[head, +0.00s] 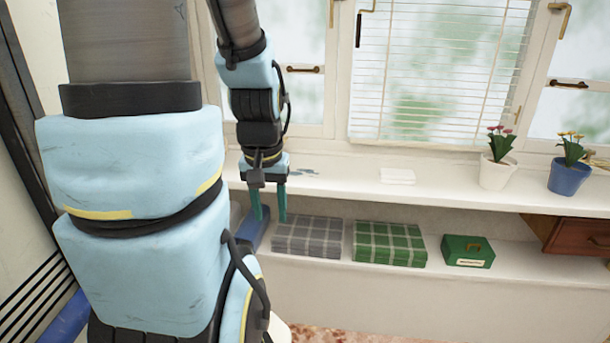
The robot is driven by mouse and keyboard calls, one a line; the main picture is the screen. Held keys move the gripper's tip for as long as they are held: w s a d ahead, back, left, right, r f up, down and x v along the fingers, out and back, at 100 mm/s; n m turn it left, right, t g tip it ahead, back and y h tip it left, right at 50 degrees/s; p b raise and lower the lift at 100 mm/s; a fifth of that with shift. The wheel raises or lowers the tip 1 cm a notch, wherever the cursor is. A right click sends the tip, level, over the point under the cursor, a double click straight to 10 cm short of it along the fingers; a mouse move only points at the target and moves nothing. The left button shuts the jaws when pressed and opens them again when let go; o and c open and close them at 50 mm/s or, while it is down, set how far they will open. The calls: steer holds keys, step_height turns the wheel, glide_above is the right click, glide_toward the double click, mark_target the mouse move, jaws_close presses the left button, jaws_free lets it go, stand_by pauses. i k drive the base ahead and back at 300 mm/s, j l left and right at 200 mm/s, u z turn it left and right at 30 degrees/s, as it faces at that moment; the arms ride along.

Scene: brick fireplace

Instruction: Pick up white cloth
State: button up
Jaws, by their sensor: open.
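A small white folded cloth (397,176) lies flat on the white windowsill shelf, near the middle of the head view. My gripper (269,217) hangs to the left of it, with its two teal fingers pointing down and apart. The gripper is open and nothing shows between the fingers. It is in front of the shelf edge as seen here, clear of the cloth. The cloth is not hidden by anything.
A white pot (496,173) and a blue pot (568,177) with flowers stand right of the cloth on the sill (450,186). Below are a grey plaid cloth (308,236), a green plaid cloth (388,244), a green box (467,252) and a wooden drawer (580,240). Window blinds hang behind.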

mark_target(388, 177)
steer(key=i+l+u, duration=0.15)
steer(key=l, duration=0.2)
steer(key=i+l+u, duration=0.1)
steer(key=i+l, duration=0.15)
steer(key=i+l+u, duration=0.15)
steer(key=l, duration=0.35)
steer(key=i+l+u, duration=0.1)
steer(key=l, duration=0.3)
steer(key=i+j, duration=0.05)
steer(key=i, duration=0.05)
